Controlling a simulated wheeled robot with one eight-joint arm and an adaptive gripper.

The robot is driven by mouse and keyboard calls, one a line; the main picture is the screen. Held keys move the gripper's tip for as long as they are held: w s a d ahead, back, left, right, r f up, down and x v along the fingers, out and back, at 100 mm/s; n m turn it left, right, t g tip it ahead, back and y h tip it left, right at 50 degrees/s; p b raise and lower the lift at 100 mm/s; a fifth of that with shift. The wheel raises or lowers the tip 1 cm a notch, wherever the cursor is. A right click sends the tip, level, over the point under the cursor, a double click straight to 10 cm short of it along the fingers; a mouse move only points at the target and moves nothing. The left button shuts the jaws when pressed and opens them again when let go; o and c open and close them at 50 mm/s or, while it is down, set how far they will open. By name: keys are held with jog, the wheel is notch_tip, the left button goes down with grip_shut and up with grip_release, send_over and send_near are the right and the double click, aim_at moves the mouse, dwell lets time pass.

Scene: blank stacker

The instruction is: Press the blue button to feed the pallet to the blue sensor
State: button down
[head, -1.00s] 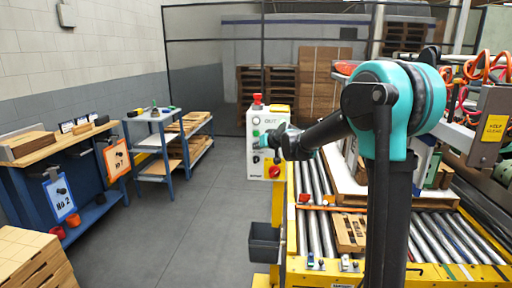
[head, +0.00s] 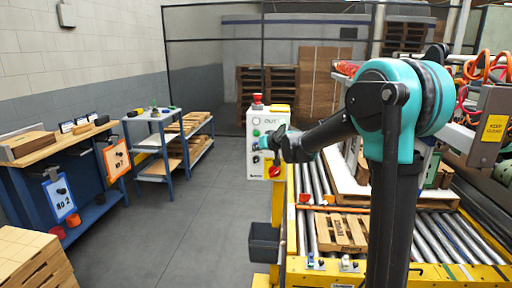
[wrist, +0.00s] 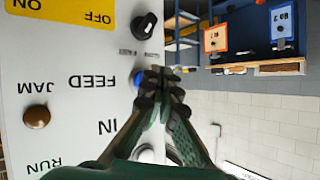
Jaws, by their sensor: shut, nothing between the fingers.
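The blue button (wrist: 137,79) is on the white control panel (wrist: 70,75) beside the word FEED, partly hidden by my fingertips in the wrist view. My gripper (wrist: 158,82) is shut and empty, its tips at the button; I cannot tell if they touch it. In the head view my gripper (head: 268,143) is at the face of the control box (head: 257,172). A wooden pallet (head: 342,232) lies on the roller conveyor (head: 445,240) near its front. Small fittings with blue parts (head: 311,262) sit on the front rail; I cannot tell which is the blue sensor.
A black knob (wrist: 145,25) and a brown JAM lamp (wrist: 37,117) are near the button. A dark bin (head: 264,245) hangs below. The grey floor (head: 190,225) at left is clear.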

jog(key=s, duration=0.5)
jog(key=shift+a, duration=0.1)
dwell(0.3)
dwell(1.6)
jog(key=s+d+f+m+g+h, duration=0.1)
jog(key=s+d+f+g+h, duration=0.1)
jog(key=s+d+f, duration=0.5)
jog(key=s+d+f+m+g+h, duration=0.2)
jog(key=s+d+f, duration=0.5)
jog(key=s+d, duration=0.5)
jog(key=s+d+f+m+g+h, duration=0.1)
jog(key=s+d+f+h, duration=0.2)
jog(key=s+d+f, duration=0.5)
jog(key=s+d, duration=0.1)
jog(key=s, duration=0.8)
jog(key=shift+d+g, duration=0.3)
jog(key=shift+g, duration=0.1)
jog(key=c, duration=2.3)
grip_release()
